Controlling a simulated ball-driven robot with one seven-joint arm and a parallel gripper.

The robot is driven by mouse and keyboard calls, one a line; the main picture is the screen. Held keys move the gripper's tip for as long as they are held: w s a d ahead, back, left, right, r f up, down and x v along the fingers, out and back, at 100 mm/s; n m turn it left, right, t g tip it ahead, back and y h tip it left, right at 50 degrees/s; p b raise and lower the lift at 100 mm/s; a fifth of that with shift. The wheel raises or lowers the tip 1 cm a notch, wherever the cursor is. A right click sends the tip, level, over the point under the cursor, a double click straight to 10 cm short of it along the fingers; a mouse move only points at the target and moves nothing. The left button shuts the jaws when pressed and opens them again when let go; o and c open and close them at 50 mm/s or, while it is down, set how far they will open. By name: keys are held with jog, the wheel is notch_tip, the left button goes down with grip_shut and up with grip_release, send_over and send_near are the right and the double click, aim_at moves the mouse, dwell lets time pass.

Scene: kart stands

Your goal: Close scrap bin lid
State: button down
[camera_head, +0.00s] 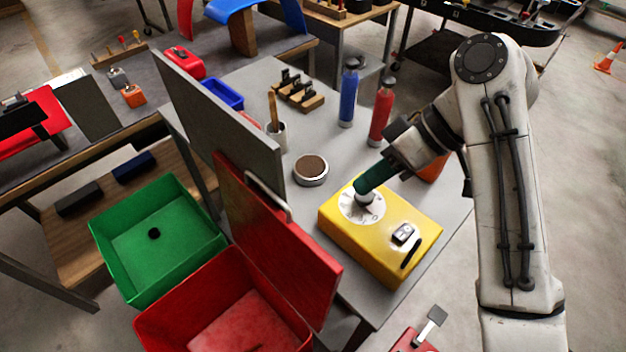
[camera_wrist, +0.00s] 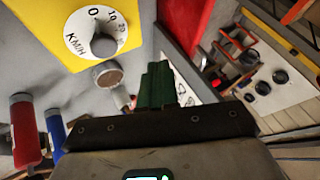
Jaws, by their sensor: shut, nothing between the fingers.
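The red scrap bin (camera_head: 165,318) stands at the lower left of the head view. Its red lid (camera_head: 275,250) is open and stands up along the table side of the bin, with a pale handle (camera_head: 268,196) near its top. The lid seems to be the red panel (camera_wrist: 187,28) at the top of the wrist view. My gripper (camera_head: 360,191) has green fingers, shut and empty. In the head view it overlaps the dial of a yellow box; in the wrist view the fingers (camera_wrist: 158,84) show apart from the dial. The gripper is to the right of the lid, not touching it.
The yellow box (camera_head: 345,228) lies on the grey table between gripper and lid. A grey upright panel (camera_head: 225,115) stands behind the lid. A green bin (camera_head: 125,270) is left of the red one. Blue (camera_head: 348,95) and red (camera_head: 381,112) bottles stand further back.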

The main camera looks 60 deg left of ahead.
jog(key=s+a+f+p, duration=0.1)
jog(key=s+a+f, duration=0.1)
jog(key=s+f, duration=0.4)
jog(key=shift+s+f+p, duration=0.3)
jog(key=shift+s+f, duration=0.05)
jog(key=shift+s, duration=1.4)
jog(key=shift+s, duration=0.1)
